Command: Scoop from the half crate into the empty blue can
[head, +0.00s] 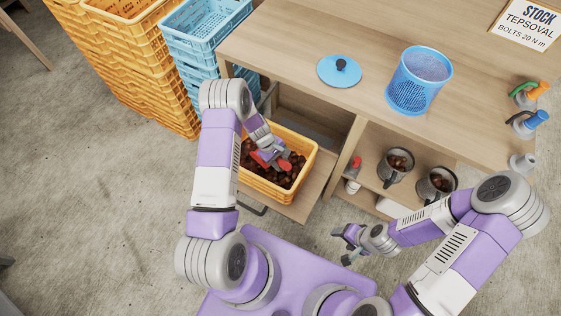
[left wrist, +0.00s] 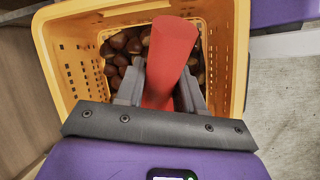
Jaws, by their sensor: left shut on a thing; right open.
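The yellow crate (head: 303,165) holds brown chestnuts and sits in a pulled-out drawer under the counter. In the left wrist view the crate's wall (left wrist: 66,70) surrounds the chestnuts. My left gripper (head: 273,160) is over the crate, shut on a red handle (head: 285,165). The red handle also shows between the fingers in the left wrist view (left wrist: 168,60); the scoop's bowl is hidden. The blue can (head: 419,85), with mesh walls, stands upright and uncovered on the counter; no chestnuts show in it. My right gripper (head: 347,246) is open and empty, in front of the drawer unit.
A blue lid (head: 335,74) with a black knob lies left of the can. Two grey cans with chestnuts (head: 395,178) and a red-topped bottle (head: 351,184) are on the shelf below. Stacked yellow crates (head: 150,75) and blue crates (head: 205,35) stand left of the counter.

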